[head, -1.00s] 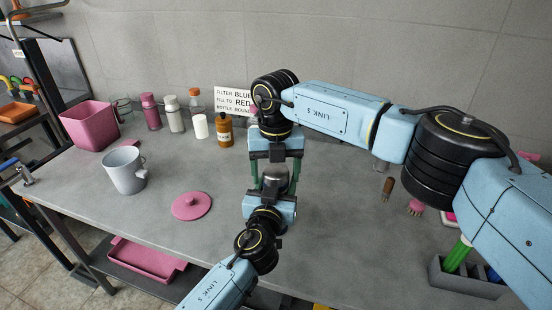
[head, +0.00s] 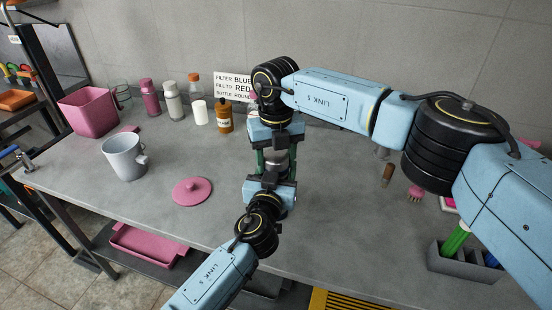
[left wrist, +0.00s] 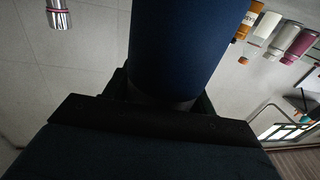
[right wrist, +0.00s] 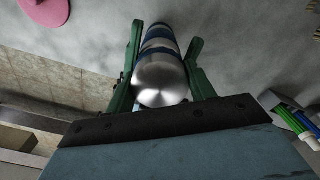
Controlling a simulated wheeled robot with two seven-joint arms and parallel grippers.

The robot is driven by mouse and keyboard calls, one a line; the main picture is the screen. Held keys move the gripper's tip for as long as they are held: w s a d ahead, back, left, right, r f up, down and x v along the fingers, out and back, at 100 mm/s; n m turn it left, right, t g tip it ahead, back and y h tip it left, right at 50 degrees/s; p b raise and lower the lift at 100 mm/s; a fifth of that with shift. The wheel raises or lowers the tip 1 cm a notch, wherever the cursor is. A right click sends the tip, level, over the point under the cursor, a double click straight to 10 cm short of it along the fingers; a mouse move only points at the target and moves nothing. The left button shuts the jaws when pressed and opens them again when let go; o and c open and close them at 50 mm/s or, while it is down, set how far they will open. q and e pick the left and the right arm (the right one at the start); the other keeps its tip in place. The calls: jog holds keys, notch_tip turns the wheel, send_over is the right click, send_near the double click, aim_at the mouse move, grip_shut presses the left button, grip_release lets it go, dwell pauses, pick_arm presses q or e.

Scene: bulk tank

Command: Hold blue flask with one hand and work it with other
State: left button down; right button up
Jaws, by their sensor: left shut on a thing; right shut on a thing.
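The blue flask (left wrist: 178,45) shows in the left wrist view as a wide dark blue cylinder. In the right wrist view its rounded silver top (right wrist: 160,82) faces the camera, with blue and silver bands (right wrist: 161,43) beyond. In the head view only its silver top (head: 275,163) shows between my grippers. My right gripper (head: 276,158) comes from above, its green fingers shut on the flask's top end. My left gripper (head: 274,175) is shut on the flask lower down; its contact is largely hidden. The flask is held above the grey bench.
A grey mug (head: 124,158) and a pink lid (head: 192,191) are left of my grippers. A pink bin (head: 88,112) and several bottles, including an amber one (head: 224,119), stand behind. A grey rack (head: 465,265) stands right. The bench (head: 340,240) is clear at front centre.

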jog(key=shift+n, duration=0.5)
jog(key=o, duration=1.1)
